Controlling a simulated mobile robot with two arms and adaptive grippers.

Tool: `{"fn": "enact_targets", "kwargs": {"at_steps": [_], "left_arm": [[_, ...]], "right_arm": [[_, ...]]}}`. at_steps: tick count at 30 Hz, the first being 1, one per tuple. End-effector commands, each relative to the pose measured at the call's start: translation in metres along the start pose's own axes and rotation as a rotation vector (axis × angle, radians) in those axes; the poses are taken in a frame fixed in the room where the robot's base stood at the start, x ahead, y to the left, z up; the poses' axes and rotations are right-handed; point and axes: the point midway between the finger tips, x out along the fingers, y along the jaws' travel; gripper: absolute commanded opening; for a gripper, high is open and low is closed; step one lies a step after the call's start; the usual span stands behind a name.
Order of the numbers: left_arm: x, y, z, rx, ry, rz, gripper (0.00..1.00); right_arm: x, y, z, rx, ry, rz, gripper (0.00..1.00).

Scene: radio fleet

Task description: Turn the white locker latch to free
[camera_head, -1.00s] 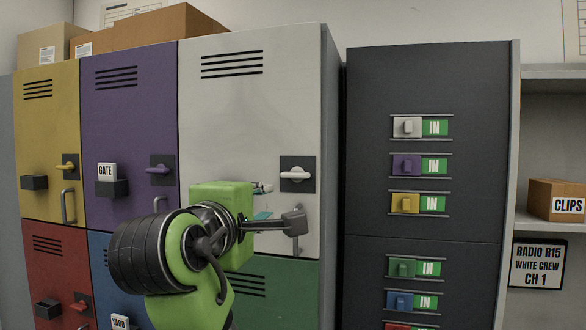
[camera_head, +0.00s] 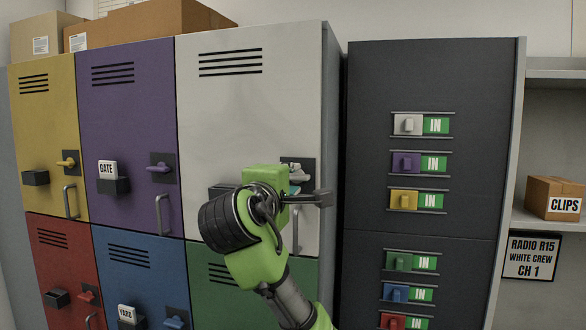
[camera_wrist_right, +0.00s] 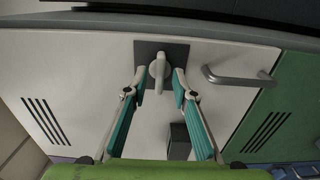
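The white locker door (camera_head: 225,120) is shut. Its white latch (camera_head: 299,168) sits on a dark square plate near the door's right edge, partly hidden by my right gripper in the head view. In the right wrist view the latch lever (camera_wrist_right: 158,68) lies between my fingertips, across the door's height, so still level. My right gripper (camera_wrist_right: 159,80) is open, with one teal finger on each side of the lever and small visible gaps. In the head view my right gripper (camera_head: 294,188) is in front of the latch. My left gripper is not in view.
The white locker's bar handle (camera_wrist_right: 238,78) is close to the latch, below it on the door. A dark cabinet (camera_head: 425,85) with colored slide tags reading IN stands at right. Purple (camera_head: 125,120) and yellow (camera_head: 45,120) lockers stand at left; a green door (camera_head: 300,265) is below.

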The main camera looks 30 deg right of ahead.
Motion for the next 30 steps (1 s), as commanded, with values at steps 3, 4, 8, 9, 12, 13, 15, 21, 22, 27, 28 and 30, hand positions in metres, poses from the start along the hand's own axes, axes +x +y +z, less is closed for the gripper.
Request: {"fn": "enact_targets", "kwargs": {"at_steps": [3,4,8,9,12,13,15,21,22,27,28,30], "left_arm": [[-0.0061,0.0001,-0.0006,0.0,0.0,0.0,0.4],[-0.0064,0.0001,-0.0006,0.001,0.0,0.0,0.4],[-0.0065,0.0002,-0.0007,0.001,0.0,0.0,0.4],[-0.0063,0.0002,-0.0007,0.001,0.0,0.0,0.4],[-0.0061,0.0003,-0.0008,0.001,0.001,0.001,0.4],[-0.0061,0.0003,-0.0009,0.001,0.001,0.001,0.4],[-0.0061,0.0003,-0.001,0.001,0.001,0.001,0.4],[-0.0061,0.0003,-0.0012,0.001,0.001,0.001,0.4],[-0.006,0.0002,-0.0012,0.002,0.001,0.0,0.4],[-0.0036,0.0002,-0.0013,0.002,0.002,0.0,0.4],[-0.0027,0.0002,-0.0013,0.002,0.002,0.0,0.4],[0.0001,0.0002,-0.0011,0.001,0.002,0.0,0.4]], "right_arm": [[0.0097,0.0006,0.0002,-0.001,-0.001,-0.001,0.25],[0.011,0.0003,0.0002,0.0,0.0,-0.001,0.25],[0.0135,-0.0005,0.0,0.001,0.001,0.0,0.25],[0.0136,-0.0006,0.0,0.001,0.001,0.0,0.25],[0.0134,-0.0007,0.0,0.001,0.001,0.0,0.25],[0.0134,-0.0007,0.0,0.001,0.001,0.0,0.25],[0.0133,-0.0006,0.0,0.001,0.001,0.0,0.09],[0.0131,-0.0007,-0.0001,0.001,0.001,0.0,0.0],[0.0131,-0.0007,-0.0001,0.001,0.001,0.0,0.0],[0.0129,-0.0016,-0.0003,0.018,0.001,-0.001,0.0],[0.0129,-0.0019,-0.0003,0.025,0.001,-0.001,0.0],[0.0129,-0.0025,-0.0003,0.048,0.001,-0.001,0.0]]}}
